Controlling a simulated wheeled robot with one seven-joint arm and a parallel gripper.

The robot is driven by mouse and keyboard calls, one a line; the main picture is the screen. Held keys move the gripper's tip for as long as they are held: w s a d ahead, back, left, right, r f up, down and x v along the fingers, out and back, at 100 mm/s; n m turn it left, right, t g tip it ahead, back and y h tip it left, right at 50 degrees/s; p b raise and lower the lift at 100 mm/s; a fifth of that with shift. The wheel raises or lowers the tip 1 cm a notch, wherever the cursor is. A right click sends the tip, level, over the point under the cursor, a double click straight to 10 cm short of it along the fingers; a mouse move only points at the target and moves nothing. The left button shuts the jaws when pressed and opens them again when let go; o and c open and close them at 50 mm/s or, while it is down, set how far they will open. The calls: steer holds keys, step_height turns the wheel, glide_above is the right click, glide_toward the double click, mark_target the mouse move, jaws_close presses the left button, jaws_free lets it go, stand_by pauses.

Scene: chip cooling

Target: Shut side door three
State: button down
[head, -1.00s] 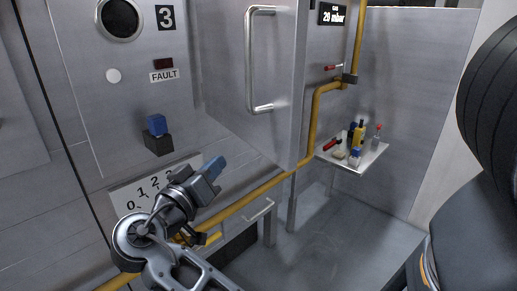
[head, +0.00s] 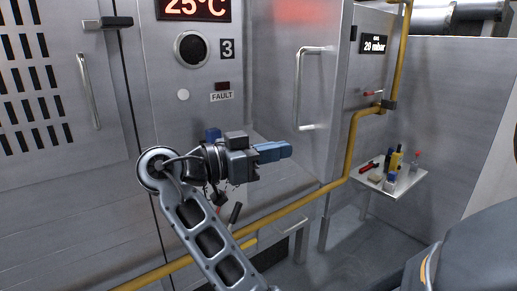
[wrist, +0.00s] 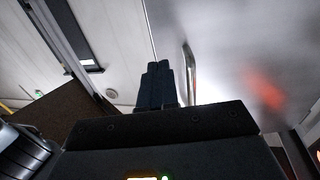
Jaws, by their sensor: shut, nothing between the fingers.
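The door with an upright bar handle (head: 298,90) is a grey metal panel (head: 275,75). It stands at an angle to the wall panel marked 3 (head: 227,48) and looks swung open; its hinge side is unclear. My gripper (head: 288,150) is shut and empty. Its blue-grey fingers point right, in front of the door's lower part and below the handle in the head view. I cannot tell whether they touch it. In the wrist view the shut fingertips (wrist: 158,68) point up beside the handle (wrist: 190,72), with a red glow on the door's surface.
A yellow pipe (head: 350,140) runs low across the front and up at the right. A small shelf (head: 405,185) with bottles and tools juts out at right. A slotted cabinet door (head: 60,100) stands at left. Bare floor shows at lower right.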

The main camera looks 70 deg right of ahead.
mark_target(323, 142)
steer(key=p+x, duration=0.1)
steer(key=x, duration=0.7)
steer(key=shift+p, duration=0.3)
steer(key=shift+d+f, duration=0.1)
steer(key=shift+d, duration=0.05)
